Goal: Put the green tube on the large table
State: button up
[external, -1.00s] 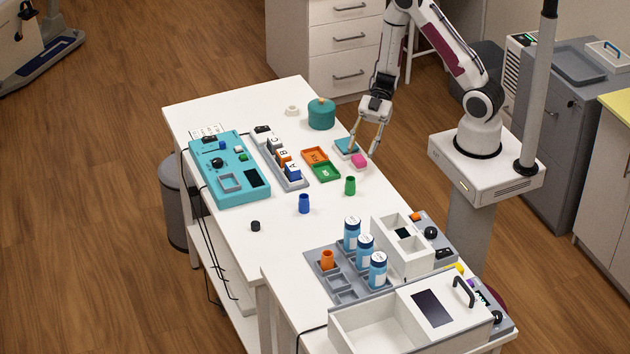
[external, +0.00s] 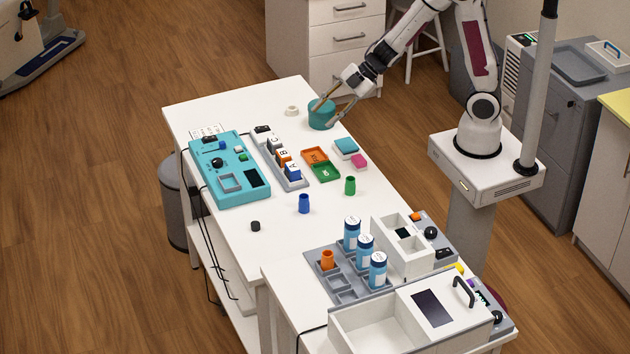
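The green tube (external: 350,186) stands upright on the large white table (external: 285,235), right of the blue tube (external: 304,204) and near the green tray. My gripper (external: 323,115) is at the far end of the table, over or around the round teal pot (external: 322,117). Its two fingers are spread apart, one on each side of the pot's upper part. Whether they touch the pot I cannot tell. The gripper is well apart from the green tube. The pot's knob is hidden or hard to make out.
Orange (external: 315,157) and green trays (external: 326,172) lie mid-table, with a teal block (external: 346,146) and a pink block (external: 360,161) to their right. A turquoise panel (external: 229,170) is at left. A grey rack (external: 336,284) holds bottles and an orange tube (external: 327,260).

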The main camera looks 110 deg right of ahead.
jog(key=s+a+r+m+g+h, duration=0.1)
jog(key=s+a+r+m+h, duration=0.15)
jog(key=r, duration=0.25)
jog(key=s+a+r+m+h, duration=0.1)
jog(key=s+r+m, duration=0.15)
jog(key=r, duration=0.25)
jog(key=s+a+r+m+g+y, duration=0.2)
jog(key=s+a+y, duration=0.2)
jog(key=s+a, duration=1.2)
jog(key=shift+s+a+g, duration=0.25)
jog(key=shift+s+g, duration=0.15)
jog(key=shift+s, duration=0.25)
